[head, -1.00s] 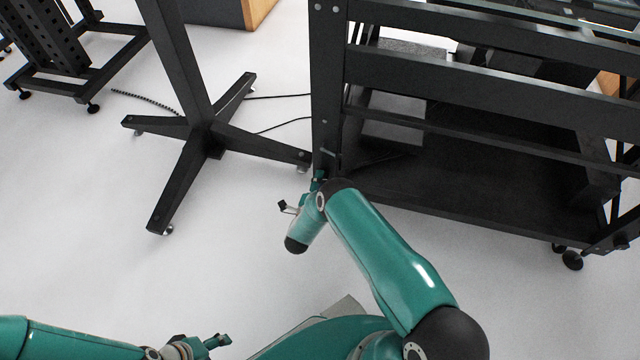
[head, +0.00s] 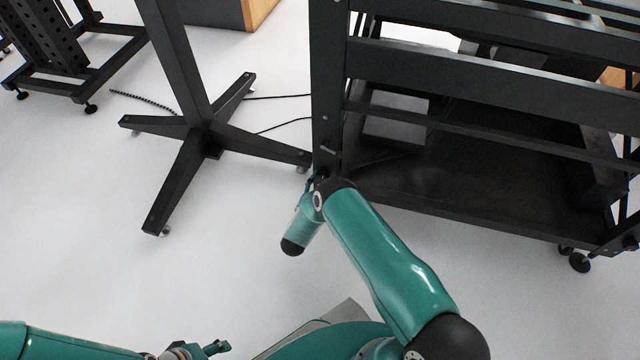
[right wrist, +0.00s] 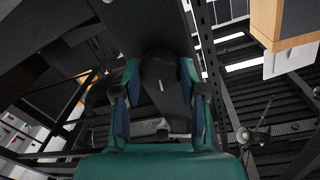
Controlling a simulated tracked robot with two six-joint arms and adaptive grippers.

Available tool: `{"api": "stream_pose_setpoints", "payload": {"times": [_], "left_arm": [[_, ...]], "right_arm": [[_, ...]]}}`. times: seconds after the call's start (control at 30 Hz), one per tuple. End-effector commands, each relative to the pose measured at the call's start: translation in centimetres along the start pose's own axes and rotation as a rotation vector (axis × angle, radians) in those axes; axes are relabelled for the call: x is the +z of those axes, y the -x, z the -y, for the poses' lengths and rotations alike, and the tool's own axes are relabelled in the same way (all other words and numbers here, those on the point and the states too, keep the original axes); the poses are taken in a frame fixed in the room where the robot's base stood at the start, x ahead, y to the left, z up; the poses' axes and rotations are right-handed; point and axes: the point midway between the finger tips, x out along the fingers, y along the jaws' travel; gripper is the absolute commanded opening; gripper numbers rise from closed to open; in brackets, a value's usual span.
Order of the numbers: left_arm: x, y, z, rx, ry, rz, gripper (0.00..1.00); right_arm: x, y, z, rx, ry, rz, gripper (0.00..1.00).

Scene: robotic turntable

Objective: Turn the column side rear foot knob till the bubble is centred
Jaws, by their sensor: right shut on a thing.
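The black rack frame (head: 328,95) stands at the upper right of the head view. My right gripper (head: 314,182) is low at its near left post, partly hidden by my own wrist. In the right wrist view, my right gripper (right wrist: 160,72) has its two teal fingers on either side of a dark foot knob (right wrist: 158,88), shut on it. The knob is dark against dark metal, so its outline is hard to make out. My left gripper (head: 214,347) is at the bottom edge of the head view, away from the rack; its jaw opening is unclear. No bubble can be made out.
A black column stand (head: 205,130) with spread legs stands left of the rack, one leg reaching close to my right gripper. A caster (head: 580,262) is under the rack's right end. Thin cables (head: 280,97) lie on the floor behind.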

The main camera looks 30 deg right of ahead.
Motion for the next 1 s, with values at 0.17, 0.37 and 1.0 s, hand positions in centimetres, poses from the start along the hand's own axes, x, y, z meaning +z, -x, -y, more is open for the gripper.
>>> {"api": "stream_pose_setpoints", "payload": {"times": [0.17, 0.37, 1.0], "left_arm": [[0.0, -0.8, 0.3, 0.000, 0.000, 0.000, 0.59], [0.0, -1.4, 0.5, 0.000, 0.000, 0.000, 0.59], [0.0, -2.7, 1.0, 0.000, 0.000, 0.000, 0.59]], "right_arm": [[0.5, 0.0, -0.1, -0.003, 0.167, -0.003, 0.07], [0.5, 0.1, -0.3, -0.005, 0.358, -0.016, 0.07], [0.6, 0.1, -0.6, -0.013, 0.901, -0.051, 0.07]]}}
